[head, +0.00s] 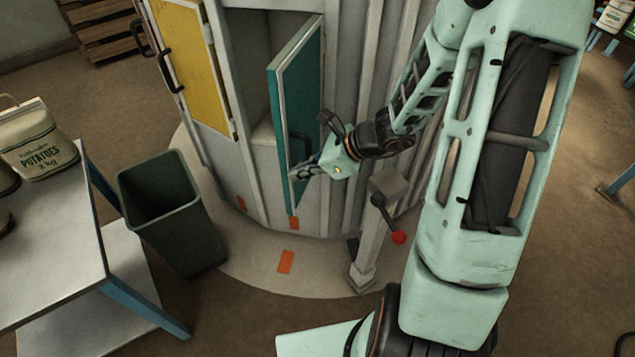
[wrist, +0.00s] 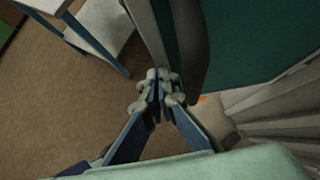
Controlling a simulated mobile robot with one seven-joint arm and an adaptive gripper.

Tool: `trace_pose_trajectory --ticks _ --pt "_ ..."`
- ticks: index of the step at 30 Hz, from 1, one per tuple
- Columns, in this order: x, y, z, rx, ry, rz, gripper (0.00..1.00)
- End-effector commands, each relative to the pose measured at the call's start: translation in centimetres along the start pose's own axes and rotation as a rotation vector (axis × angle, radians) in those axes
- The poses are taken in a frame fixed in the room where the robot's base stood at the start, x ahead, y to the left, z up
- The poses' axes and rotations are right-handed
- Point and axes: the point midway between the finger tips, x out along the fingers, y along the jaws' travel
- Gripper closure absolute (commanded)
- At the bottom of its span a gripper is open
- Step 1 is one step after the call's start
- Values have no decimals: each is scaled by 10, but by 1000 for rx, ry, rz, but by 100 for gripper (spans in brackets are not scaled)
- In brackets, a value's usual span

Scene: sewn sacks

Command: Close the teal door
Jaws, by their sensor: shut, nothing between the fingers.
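The teal door (head: 297,100) stands ajar on the grey round cabinet, with a dark open compartment (head: 254,75) behind it to the left. Its dark handle shows only partly, near my gripper. My gripper (head: 297,172) is shut and empty, at the lower part of the door's outer face. In the wrist view my gripper (wrist: 158,82) has its fingertips together beside the door's edge and a dark upright bar that looks like the handle (wrist: 190,45). The teal door panel (wrist: 255,35) fills the upper right there. I cannot tell whether the fingers touch it.
A yellow door (head: 192,65) is on the cabinet to the left. A lever with a red knob (head: 398,237) stands on a post right of my gripper. A dark green bin (head: 165,220) and a table (head: 50,240) with a potato sack (head: 38,140) are at left.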

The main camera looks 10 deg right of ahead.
Motion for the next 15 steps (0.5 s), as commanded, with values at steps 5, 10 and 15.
trace_pose_trajectory --ticks 5,10,15 --pt "33 -1 25 -13 -2 7 100" --pt "62 -6 53 55 -3 -61 100" --pt "89 -19 79 169 -4 -176 100"
